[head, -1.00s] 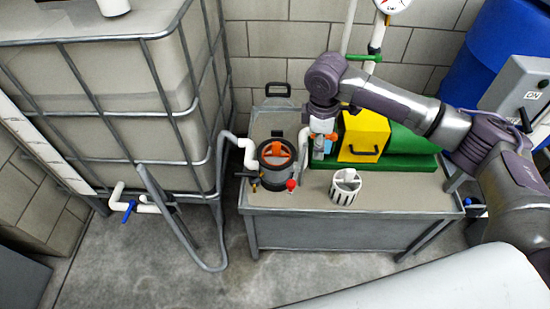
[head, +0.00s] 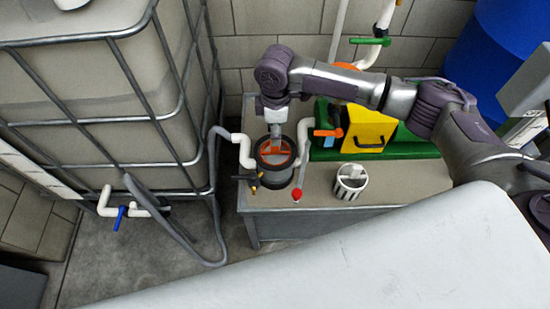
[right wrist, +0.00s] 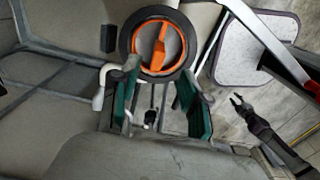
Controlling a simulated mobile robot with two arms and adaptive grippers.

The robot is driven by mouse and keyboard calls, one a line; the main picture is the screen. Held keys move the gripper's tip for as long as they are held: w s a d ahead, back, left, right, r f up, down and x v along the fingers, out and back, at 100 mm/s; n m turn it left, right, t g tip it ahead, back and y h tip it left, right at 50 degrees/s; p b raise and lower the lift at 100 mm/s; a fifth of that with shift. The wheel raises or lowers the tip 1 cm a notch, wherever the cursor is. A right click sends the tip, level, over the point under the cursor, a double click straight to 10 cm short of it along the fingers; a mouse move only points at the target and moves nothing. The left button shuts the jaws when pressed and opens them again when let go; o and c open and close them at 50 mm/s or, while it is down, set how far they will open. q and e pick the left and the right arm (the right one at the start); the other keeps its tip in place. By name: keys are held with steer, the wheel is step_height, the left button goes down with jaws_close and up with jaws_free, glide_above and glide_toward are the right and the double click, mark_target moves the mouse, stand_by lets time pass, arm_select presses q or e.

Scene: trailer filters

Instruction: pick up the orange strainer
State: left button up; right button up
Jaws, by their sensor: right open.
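The orange strainer (head: 275,152) sits inside a round dark housing (head: 273,174) on the left part of the grey bench. In the right wrist view its orange ring and crossbar (right wrist: 160,47) show at the top centre, inside the dark rim. My right gripper (head: 276,137) is above the housing, pointing down, and partly covers the strainer in the head view. In the right wrist view its two green-padded fingers (right wrist: 160,88) are apart with nothing between them. I cannot tell how far the fingertips are above the strainer.
A white slotted basket (head: 349,182) stands on the bench (head: 318,192) right of the housing. White pipes and a red-tipped valve lever (head: 297,194) are close beside the housing. A yellow box (head: 369,132) stands behind. A caged tank (head: 110,110) is at the left.

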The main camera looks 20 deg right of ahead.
mark_target(275, 156)
steer(key=shift+w+f, duration=0.1)
steer(key=shift+f, duration=0.6)
step_height(275, 156, down, 5)
steer(key=shift+r, duration=0.15)
steer(key=shift+w+f, duration=0.1)
steer(key=shift+f, duration=0.45)
arm_select(q)
steer(key=shift+w+r, duration=0.1)
steer(key=shift+w, duration=0.65)
arm_select(e)
jaws_close()
